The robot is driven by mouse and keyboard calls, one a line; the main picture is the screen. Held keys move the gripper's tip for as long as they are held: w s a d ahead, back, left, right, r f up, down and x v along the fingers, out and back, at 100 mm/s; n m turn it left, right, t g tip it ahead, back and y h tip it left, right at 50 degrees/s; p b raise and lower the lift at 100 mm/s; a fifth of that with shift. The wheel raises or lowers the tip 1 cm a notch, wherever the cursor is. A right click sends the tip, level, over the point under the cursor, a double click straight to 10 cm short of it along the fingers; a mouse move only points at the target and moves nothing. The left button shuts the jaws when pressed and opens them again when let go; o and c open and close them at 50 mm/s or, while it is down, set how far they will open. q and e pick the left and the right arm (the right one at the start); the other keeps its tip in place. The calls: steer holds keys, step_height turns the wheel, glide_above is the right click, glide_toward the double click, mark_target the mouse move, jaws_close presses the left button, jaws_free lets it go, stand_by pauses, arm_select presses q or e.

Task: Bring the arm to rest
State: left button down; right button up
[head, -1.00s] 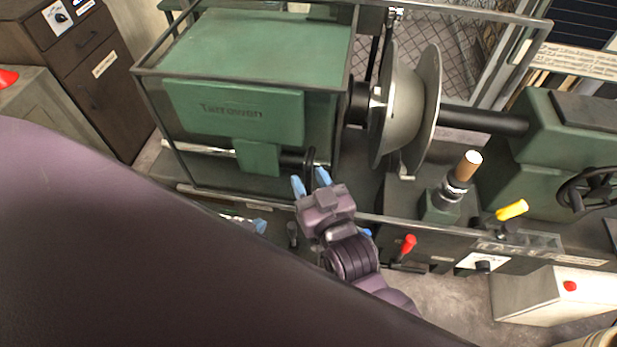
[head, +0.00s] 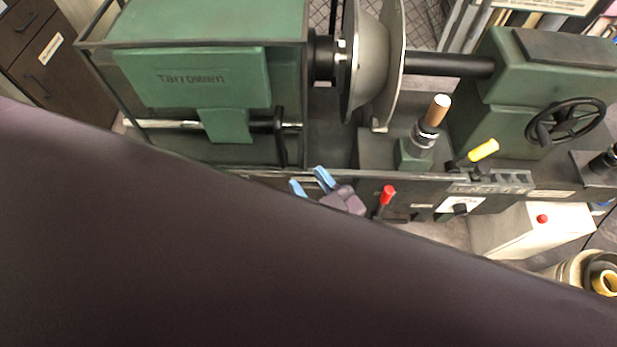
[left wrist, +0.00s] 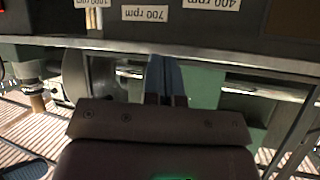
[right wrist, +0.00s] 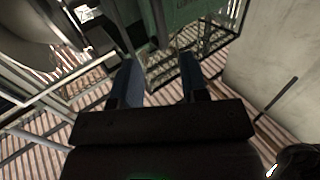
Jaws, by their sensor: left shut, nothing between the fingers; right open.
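My right gripper (head: 311,183) shows in the head view with its blue fingers apart and nothing between them, just in front of the lathe's front rail. In the right wrist view its fingers (right wrist: 160,80) are also spread and empty, with striped flooring beyond. My left gripper (left wrist: 166,82) shows in the left wrist view with its fingers together and empty, before a green machine body under a dark panel with rpm labels. In the head view the left gripper is hidden behind my own large dark arm link, which covers the lower left.
The green lathe (head: 215,78) carries a bowl-shaped metal disc (head: 370,62) on its spindle. A red-knobbed lever (head: 387,195), a yellow-handled lever (head: 483,150) and a wooden-handled post (head: 436,111) stand along its front. A white box (head: 535,228) with a red button stands at right.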

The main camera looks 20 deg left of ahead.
stand_by(0.3)
steer(key=w+d+f+m+t+h, duration=0.1)
steer(key=w+d+f+m+h, duration=0.25)
steer(key=d, duration=0.55)
steer(key=w+d+f+m+t+h, duration=0.2)
steer(key=w+d+f+h, duration=0.25)
steer(key=d, duration=0.45)
steer(key=s+d+f+m+g+h, duration=0.1)
steer(key=s+d+f+m+h, duration=0.1)
steer(key=d, duration=0.7)
steer(key=s+d+f+m+g+h, duration=0.1)
steer(key=s+d+f+h, duration=0.3)
steer(key=d, duration=0.6)
step_height(320, 180, down, 3)
steer(key=s, duration=0.2)
steer(key=shift+s+d+m, duration=0.25)
steer(key=shift+s+m, duration=0.05)
steer(key=shift+m, duration=0.05)
